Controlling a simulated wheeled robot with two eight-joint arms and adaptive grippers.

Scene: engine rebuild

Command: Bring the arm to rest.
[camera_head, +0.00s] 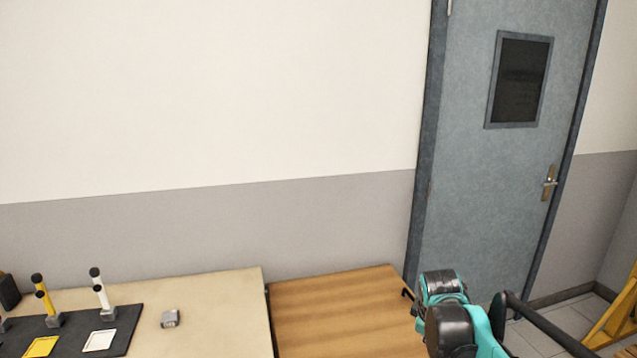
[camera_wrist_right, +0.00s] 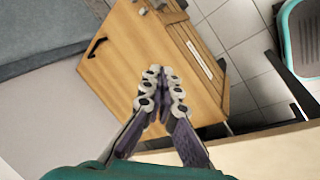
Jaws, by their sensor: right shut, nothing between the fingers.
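My right gripper (camera_wrist_right: 161,72) shows in the right wrist view with its two fingers together and nothing between them. It hangs in front of a wooden cabinet (camera_wrist_right: 125,75), apart from it as far as I can tell. In the head view my teal and black right arm stands at the lower right, beside the wooden top (camera_head: 335,310); its fingers cannot be made out there. My left gripper is in neither view.
A pale bench (camera_head: 222,300) carries a black mat (camera_head: 122,335) with yellow and white handled pieces. A small grey metal part (camera_head: 170,318) lies beside the mat. A grey door (camera_head: 480,200) stands behind my arm. A yellow frame (camera_head: 615,315) is at far right.

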